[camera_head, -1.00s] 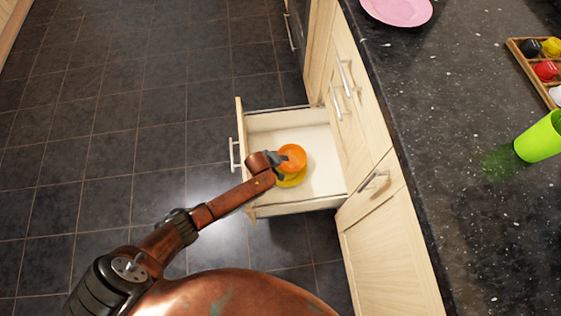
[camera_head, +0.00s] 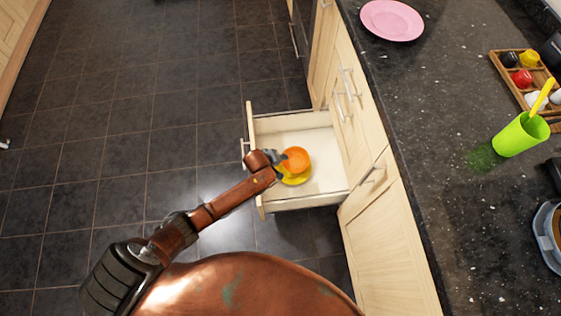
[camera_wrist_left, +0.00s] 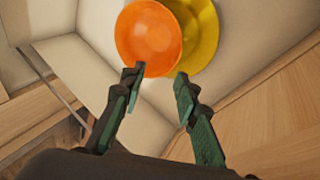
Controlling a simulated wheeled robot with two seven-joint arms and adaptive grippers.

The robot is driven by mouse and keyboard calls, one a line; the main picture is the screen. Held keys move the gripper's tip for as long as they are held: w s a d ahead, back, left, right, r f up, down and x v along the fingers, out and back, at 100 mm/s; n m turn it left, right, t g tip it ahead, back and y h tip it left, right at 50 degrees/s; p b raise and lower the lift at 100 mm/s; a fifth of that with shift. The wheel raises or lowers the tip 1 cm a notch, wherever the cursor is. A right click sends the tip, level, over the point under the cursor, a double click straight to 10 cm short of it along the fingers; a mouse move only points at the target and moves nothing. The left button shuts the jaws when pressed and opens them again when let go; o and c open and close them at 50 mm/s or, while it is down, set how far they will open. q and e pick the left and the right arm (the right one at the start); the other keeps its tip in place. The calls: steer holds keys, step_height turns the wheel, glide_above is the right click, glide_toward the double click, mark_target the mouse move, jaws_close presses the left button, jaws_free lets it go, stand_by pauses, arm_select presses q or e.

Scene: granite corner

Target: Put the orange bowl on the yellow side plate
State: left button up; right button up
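The orange bowl (camera_head: 297,158) is in the open drawer and overlaps the yellow side plate (camera_head: 298,179), which shows below it. In the left wrist view the orange bowl (camera_wrist_left: 150,38) covers the left part of the yellow side plate (camera_wrist_left: 206,35). Whether the bowl rests fully on the plate, I cannot tell. My left gripper (camera_head: 279,162) is beside the bowl's left edge. In the left wrist view its fingers (camera_wrist_left: 160,77) are spread with nothing between them, and one fingertip overlaps the bowl's rim; contact is unclear. My right gripper is out of view.
The drawer (camera_head: 330,187) is pulled out from the cabinet, with walls around the dishes. The dark counter (camera_head: 430,130) at right carries a pink plate (camera_head: 391,20), a green cup (camera_head: 520,135) and a wooden tray (camera_head: 510,75) of small items. The floor at left is clear.

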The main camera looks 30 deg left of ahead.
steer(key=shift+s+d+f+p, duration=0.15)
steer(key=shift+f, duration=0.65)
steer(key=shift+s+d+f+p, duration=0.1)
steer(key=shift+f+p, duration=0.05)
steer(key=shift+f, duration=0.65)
